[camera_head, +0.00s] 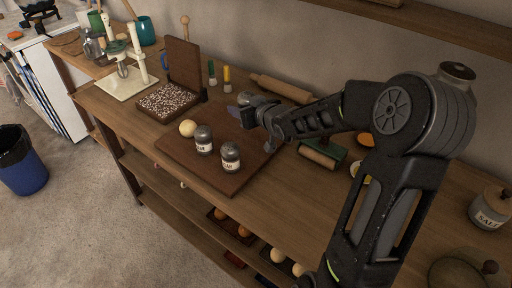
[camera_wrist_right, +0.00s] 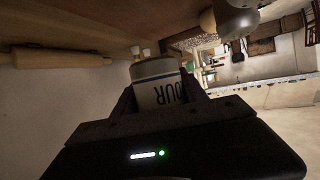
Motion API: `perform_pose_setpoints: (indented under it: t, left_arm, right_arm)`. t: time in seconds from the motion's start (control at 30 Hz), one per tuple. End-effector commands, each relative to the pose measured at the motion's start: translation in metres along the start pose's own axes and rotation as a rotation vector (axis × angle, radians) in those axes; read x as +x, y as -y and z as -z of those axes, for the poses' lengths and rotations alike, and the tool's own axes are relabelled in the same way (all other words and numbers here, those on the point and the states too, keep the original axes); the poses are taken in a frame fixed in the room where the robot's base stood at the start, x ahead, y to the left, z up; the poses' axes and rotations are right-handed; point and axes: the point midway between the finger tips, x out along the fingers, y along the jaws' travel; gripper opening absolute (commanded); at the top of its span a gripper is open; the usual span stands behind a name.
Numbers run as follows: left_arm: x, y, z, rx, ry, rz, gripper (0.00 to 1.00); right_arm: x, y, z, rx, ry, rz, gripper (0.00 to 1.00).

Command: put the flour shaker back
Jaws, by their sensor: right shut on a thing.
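The flour shaker (camera_wrist_right: 157,88) is between the fingers of my right gripper (camera_wrist_right: 157,100) in the right wrist view. It is pale with dark bands, and the letters "OUR" show upside down in that picture. In the head view my right gripper (camera_head: 252,114) is above the back right part of a dark wooden board (camera_head: 180,153), and the held shaker is hard to make out there. Two similar shakers with grey lids stand upright on the board, one at its middle (camera_head: 203,140) and one nearer its front right (camera_head: 231,157). My left gripper is not in view.
A dough ball (camera_head: 188,127) sits beside the shakers. An open box of speckled pieces (camera_head: 167,101) stands behind left. A rolling pin (camera_head: 282,89) lies at the back, and a green-framed roller (camera_head: 322,153) lies right of the board. The board's front left is bare.

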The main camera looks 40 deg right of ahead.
Motion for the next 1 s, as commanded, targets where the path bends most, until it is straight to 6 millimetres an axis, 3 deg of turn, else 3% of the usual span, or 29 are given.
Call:
perform_pose_setpoints:
  t: [0.03,0.13,0.47,0.57,0.8,1.0]
  left_arm:
    - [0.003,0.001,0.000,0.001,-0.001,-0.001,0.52]
    - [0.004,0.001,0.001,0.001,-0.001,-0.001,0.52]
    - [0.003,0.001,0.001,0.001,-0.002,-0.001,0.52]
    - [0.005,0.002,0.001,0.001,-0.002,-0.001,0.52]
    - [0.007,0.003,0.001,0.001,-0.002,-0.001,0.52]
    - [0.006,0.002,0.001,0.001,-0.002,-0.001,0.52]
  right_arm:
    - [0.000,-0.014,-0.004,0.004,-0.001,-0.012,0.04]
    - [-0.001,-0.026,-0.005,0.008,-0.002,-0.020,0.04]
    - [-0.001,-0.027,-0.005,0.010,-0.002,-0.018,0.04]
    - [0.003,-0.026,-0.013,0.010,-0.001,-0.017,0.04]
    - [0.018,-0.026,-0.052,0.013,0.001,-0.017,0.04]
    - [0.023,-0.027,-0.062,0.009,-0.003,-0.019,0.04]
